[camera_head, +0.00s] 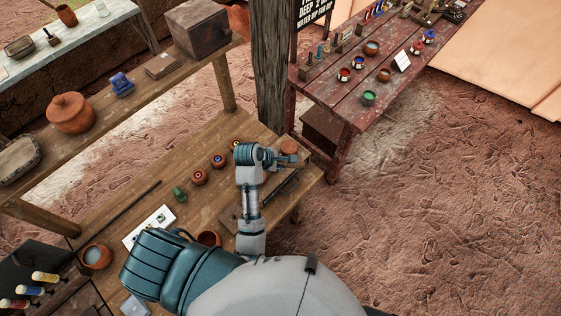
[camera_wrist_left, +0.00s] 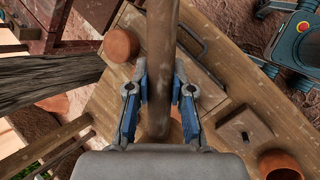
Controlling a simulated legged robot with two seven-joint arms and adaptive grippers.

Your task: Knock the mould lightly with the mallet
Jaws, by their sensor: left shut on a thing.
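My left gripper (camera_head: 289,160) reaches out over the right end of the wooden table in the head view. In the left wrist view, its blue fingers (camera_wrist_left: 160,90) are shut on a brown wooden rod, the mallet (camera_wrist_left: 160,45). It runs upright through the picture, and its far end is cut off at the top. Below it lies a flat wooden board with a dark handle (camera_wrist_left: 205,75), which may be the mould. The mallet appears over the board; whether they touch cannot be told. A round terracotta piece (camera_wrist_left: 121,44) stands beside the board. My right gripper is not in view.
A small wooden block with a slot (camera_wrist_left: 243,133) and a clay pot (camera_wrist_left: 281,165) are nearby. Small painted pots (camera_head: 199,177) and a green piece (camera_head: 179,194) stand on the table. A post (camera_head: 270,70) and a red table (camera_head: 330,95) stand beyond.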

